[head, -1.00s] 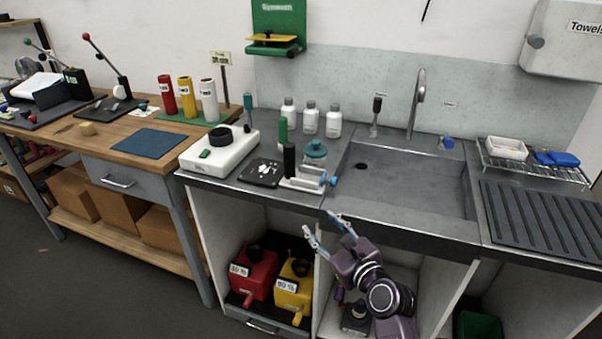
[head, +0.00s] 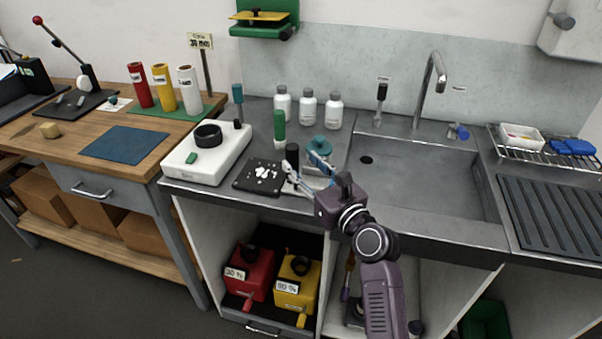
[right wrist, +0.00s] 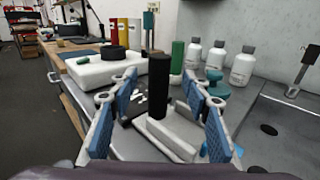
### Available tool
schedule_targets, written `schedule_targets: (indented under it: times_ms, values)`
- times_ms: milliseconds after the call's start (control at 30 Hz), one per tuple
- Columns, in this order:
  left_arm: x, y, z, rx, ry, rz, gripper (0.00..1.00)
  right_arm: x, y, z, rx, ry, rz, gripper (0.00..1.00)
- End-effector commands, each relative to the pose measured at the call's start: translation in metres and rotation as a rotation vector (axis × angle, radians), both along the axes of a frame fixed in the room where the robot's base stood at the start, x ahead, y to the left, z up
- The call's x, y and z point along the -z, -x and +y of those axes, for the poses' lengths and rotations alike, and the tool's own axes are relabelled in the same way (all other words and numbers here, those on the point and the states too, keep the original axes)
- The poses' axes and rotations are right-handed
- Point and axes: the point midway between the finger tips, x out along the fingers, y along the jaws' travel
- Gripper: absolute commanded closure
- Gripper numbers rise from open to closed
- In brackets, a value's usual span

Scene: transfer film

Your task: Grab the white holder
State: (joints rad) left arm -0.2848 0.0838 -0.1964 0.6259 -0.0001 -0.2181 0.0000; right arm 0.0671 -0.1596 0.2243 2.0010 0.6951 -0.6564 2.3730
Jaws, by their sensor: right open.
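I see no contact. My left gripper is not in view.
Left of the holder are a dark tray (head: 258,178) with white bits and a white device (head: 206,153). Behind are a green cylinder (head: 280,130), a teal-lidded jar (head: 320,145) and white bottles (head: 307,108). The sink (head: 420,180) is at right.

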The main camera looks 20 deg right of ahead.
Motion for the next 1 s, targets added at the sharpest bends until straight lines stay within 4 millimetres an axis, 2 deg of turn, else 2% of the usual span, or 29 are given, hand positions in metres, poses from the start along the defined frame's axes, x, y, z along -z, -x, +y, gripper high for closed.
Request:
schedule_targets:
  times_ms: [100, 267, 367, 500, 633, 733, 767, 1000]
  values:
    - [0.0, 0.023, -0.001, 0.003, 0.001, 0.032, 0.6, 0.0, -0.012, 0.002, 0.0, 0.001, 0.0, 0.56]
    - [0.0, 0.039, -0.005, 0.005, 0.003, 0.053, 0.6, 0.003, -0.032, 0.007, -0.001, 0.001, 0.0, 0.56]
    - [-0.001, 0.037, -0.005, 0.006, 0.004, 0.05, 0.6, 0.004, -0.045, 0.01, -0.001, 0.002, -0.001, 0.56]
    - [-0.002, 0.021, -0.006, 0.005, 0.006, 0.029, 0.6, 0.004, -0.055, 0.011, 0.001, 0.001, -0.001, 0.56]
    - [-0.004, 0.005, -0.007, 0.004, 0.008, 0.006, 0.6, 0.005, -0.056, 0.012, 0.001, 0.0, 0.0, 0.56]
    - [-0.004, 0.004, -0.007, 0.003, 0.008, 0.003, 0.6, 0.005, -0.056, 0.012, 0.001, 0.0, 0.0, 0.56]
    - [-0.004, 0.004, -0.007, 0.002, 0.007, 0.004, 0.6, 0.005, -0.056, 0.012, 0.001, 0.0, 0.0, 0.57]
    - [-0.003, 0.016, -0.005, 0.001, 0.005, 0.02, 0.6, 0.005, -0.056, 0.012, 0.001, 0.0, 0.0, 0.83]
